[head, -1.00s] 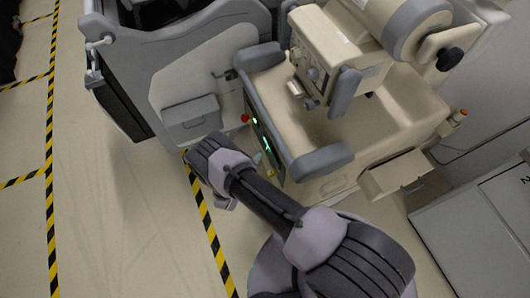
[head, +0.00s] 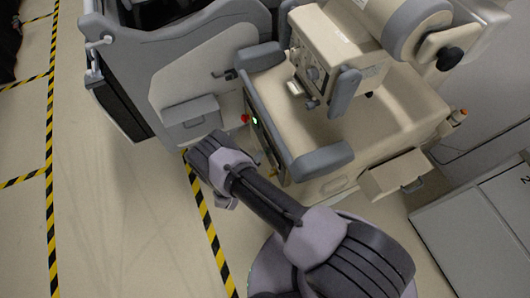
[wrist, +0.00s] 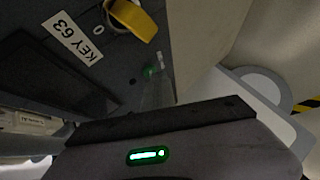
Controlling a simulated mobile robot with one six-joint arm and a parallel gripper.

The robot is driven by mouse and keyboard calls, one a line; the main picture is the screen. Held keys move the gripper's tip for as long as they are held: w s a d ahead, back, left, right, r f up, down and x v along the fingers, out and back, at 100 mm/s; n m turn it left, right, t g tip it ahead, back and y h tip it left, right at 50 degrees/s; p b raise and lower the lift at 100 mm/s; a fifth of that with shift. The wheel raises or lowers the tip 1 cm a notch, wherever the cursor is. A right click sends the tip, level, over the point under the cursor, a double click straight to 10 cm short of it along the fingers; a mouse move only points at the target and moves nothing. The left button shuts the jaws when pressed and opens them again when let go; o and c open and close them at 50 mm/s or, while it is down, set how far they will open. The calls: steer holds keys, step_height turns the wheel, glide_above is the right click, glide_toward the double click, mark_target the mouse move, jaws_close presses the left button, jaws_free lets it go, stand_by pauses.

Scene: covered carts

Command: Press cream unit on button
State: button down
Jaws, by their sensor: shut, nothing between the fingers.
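The cream unit (head: 395,110) is a cream machine with grey bumpers, right of centre in the head view. Its dark front panel (head: 262,135) carries a small green light (head: 254,121) near the top. In the wrist view the dark panel (wrist: 85,70) shows close up, with a small green round button (wrist: 150,71) beside a pale label. My gripper (wrist: 154,92) is shut and empty, its tip at or very near this button. I cannot tell whether they touch. In the head view my wrist hides most of the gripper.
A red knob (head: 245,118) sits at the panel's upper corner. A grey machine (head: 185,65) stands left. Open floor (head: 115,200) lies left of my arm.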

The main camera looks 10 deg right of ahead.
steer(key=shift+s+a, duration=0.2)
steer(key=shift+a, duration=0.4)
steer(key=a+b, duration=0.1)
steer(key=a, duration=0.1)
steer(key=s+a+b, duration=0.1)
steer(key=a, duration=0.1)
steer(key=shift+s+a, duration=0.15)
steer(key=shift+a, duration=0.25)
stand_by(0.4)
